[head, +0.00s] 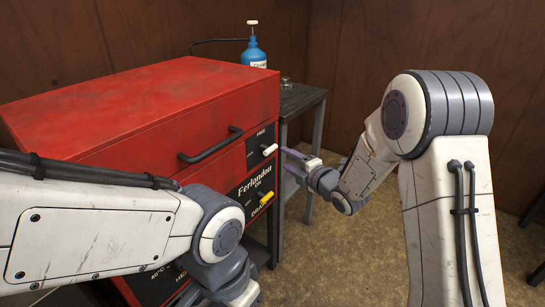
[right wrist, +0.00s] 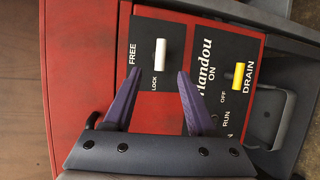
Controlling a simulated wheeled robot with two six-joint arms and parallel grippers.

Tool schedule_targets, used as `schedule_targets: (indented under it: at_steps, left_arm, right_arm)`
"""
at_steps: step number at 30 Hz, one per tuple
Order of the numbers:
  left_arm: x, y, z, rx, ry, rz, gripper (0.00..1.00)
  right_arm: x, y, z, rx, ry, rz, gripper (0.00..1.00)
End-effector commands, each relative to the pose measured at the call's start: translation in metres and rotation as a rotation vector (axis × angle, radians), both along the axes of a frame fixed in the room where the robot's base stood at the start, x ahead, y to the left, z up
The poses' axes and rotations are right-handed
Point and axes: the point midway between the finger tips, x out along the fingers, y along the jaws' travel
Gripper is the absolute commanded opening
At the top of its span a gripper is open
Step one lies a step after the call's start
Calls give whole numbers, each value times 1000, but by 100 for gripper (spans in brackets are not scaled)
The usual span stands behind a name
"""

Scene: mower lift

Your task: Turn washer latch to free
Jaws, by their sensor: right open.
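The washer latch (head: 269,150) is a small white lever on a black panel of the red washer (head: 150,110). In the right wrist view the latch (right wrist: 160,52) lies in line with the word LOCK, with FREE off to one side. My right gripper (head: 290,162) is open and empty, close in front of the panel at the latch's right. In the right wrist view its two purple fingers (right wrist: 160,75) are spread, with the latch just beyond the tips, between their lines. Contact does not show. My left arm crosses the lower left; its gripper is out of view.
A yellow drain switch (head: 266,199) sits on the panel below the latch. A dark handle bar (head: 210,146) juts from the washer's front. A blue bottle (head: 254,54) stands on a grey side table (head: 298,100) behind. The floor at the right is open.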

Motion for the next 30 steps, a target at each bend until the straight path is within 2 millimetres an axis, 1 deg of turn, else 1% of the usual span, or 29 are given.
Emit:
schedule_targets:
  at_steps: [6,12,18,27,29,30]
  left_arm:
    - [0,0,0,0,0,0,50]
    - [0,0,0,0,0,0,50]
    - [0,0,-1,0,0,0,50]
    - [0,0,-1,0,0,0,50]
    - [0,0,-1,0,0,0,50]
    - [0,0,-1,0,0,0,50]
  right_arm:
    - [34,23,-7,1,2,3,57]
    - [62,39,-13,2,3,0,57]
    - [75,47,-16,2,4,-1,57]
    - [76,48,-16,3,5,-1,57]
    - [76,47,-16,3,5,-1,34]
    - [76,47,-16,3,5,-1,19]
